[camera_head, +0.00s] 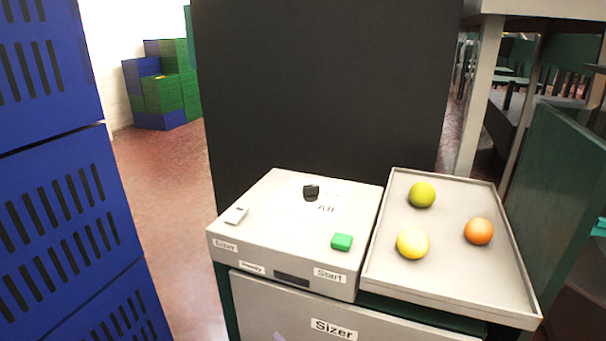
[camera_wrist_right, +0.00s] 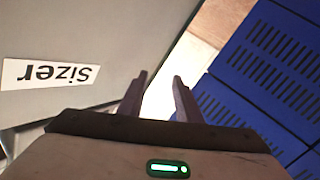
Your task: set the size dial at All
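The size dial (camera_head: 311,192) is a small black knob on the top of the grey Sizer control box (camera_head: 290,222). The word "All" is printed just below and to the right of the dial; other marks around it are too faint to read. My right gripper (camera_wrist_right: 160,85) shows only in the right wrist view, with its two fingers apart and nothing between them. It is beside the front of the sizer, near the "Sizer" label (camera_wrist_right: 48,74), away from the dial. My left gripper is not in view.
A green Start button (camera_head: 342,242) and a light switch (camera_head: 236,215) are also on the box. A tray (camera_head: 455,300) at the right holds a green-yellow, a yellow and an orange fruit. Blue crates (camera_head: 60,200) stand at the left. A dark panel (camera_head: 325,90) rises behind.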

